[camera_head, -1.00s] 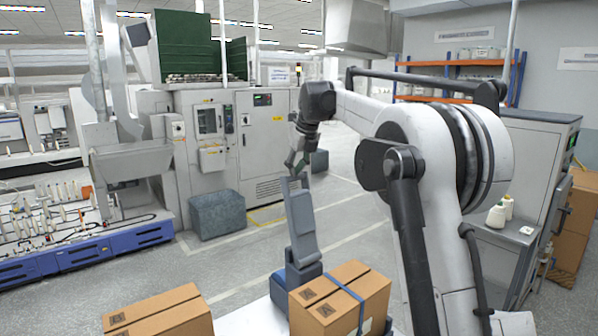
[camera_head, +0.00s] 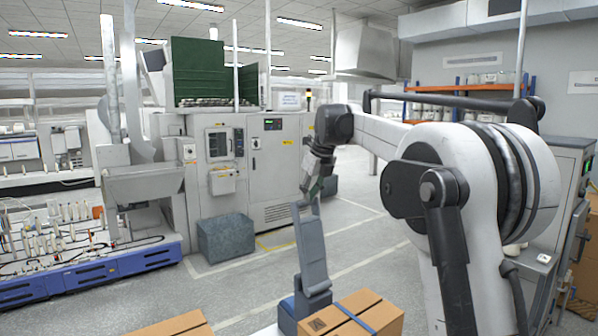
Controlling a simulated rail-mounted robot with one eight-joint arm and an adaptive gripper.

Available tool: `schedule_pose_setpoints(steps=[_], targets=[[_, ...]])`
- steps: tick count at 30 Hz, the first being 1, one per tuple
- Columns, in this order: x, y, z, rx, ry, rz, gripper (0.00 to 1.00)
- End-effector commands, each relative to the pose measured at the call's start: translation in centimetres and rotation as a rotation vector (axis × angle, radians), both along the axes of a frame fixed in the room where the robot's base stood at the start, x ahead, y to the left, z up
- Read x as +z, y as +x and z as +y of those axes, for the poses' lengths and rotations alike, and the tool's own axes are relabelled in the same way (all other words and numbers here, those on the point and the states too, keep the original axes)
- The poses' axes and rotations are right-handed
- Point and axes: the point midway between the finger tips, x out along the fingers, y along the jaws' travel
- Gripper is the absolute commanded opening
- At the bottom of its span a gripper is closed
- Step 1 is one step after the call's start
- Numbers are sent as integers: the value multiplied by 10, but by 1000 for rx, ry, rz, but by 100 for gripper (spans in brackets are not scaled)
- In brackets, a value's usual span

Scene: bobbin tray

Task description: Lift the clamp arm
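The clamp arm (camera_head: 311,250) is a grey-blue lever that stands nearly upright, leaning slightly, on a blue base (camera_head: 300,306) at the lower middle of the head view. My gripper (camera_head: 309,190) points down at the upper end of the lever, close to or touching it. The fingers are small and dark here, and I cannot tell whether they are open or closed on the lever. The bottom of the clamp's base is partly hidden by a cardboard box.
A strapped cardboard box (camera_head: 366,314) stands just right of the clamp, another box (camera_head: 185,325) at lower left. A grey bin (camera_head: 226,239) stands on the floor behind, before a large machine (camera_head: 277,160). A blue-fronted bobbin bench (camera_head: 85,282) is at left.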

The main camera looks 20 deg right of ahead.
Motion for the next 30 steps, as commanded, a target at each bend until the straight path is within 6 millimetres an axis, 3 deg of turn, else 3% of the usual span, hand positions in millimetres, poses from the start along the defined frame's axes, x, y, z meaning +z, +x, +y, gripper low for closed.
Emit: schedule_pose_setpoints(steps=[2, 21, 30], targets=[[4, -9, -2, -1, 0, 0, 0], [57, 42, 15, 0, 1, 0, 0], [73, 55, 19, 0, 0, 0, 0]])
